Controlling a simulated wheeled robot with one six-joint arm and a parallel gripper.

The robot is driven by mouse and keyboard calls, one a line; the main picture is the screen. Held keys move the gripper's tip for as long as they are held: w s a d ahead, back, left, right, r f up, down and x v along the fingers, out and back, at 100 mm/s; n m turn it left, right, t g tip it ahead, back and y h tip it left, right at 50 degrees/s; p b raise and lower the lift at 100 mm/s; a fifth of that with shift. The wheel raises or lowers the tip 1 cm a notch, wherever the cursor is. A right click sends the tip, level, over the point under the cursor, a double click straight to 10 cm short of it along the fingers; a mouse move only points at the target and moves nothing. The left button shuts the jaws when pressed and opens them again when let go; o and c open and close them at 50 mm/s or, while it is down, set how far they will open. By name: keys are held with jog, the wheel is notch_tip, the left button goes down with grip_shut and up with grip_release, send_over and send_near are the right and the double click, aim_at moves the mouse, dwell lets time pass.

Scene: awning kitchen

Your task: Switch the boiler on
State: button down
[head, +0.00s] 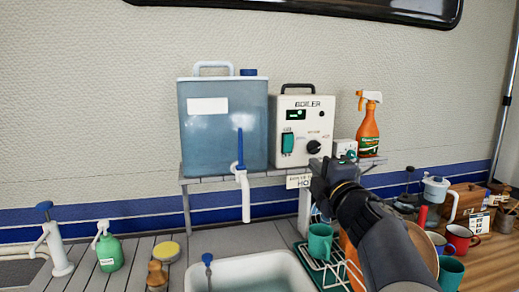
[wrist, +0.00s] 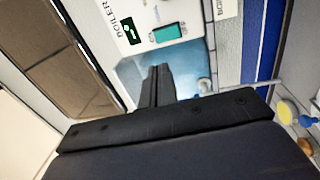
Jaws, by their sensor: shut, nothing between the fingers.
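The boiler (head: 302,128) is a white box with a top handle, standing on the grey shelf right of the blue water tank. Its front has a teal rocker switch (head: 288,143), a black knob (head: 313,147) and a small dark green display with light marks (head: 296,115). In the wrist view the switch (wrist: 167,33) and display (wrist: 130,32) lie just beyond my fingers. Which way the switch is tipped is too small to tell. My gripper (wrist: 160,68) is shut and empty. In the head view my gripper (head: 322,170) is in front of the boiler's lower right, apart from the switch.
The water tank (head: 222,130) with a tap stands left of the boiler. A small white box with a teal knob (head: 346,151) and an orange spray bottle (head: 368,125) stand right. Below are a sink (head: 250,272), a teal mug (head: 320,241) on a rack and several mugs.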

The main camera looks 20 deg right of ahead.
aim_at(289, 138)
jog(key=shift+r, duration=0.1)
jog(key=shift+w, duration=0.1)
jog(key=w, duration=0.4)
jog(key=w+r, duration=0.1)
jog(key=w, duration=0.4)
jog(key=w+r, duration=0.1)
jog(key=w, duration=0.3)
jog(key=shift+w, duration=0.4)
jog(key=shift+w+r+p, duration=0.15)
jog(key=shift+r+p, duration=0.15)
jog(key=shift+p, duration=0.9)
jog(key=shift+f, duration=0.3)
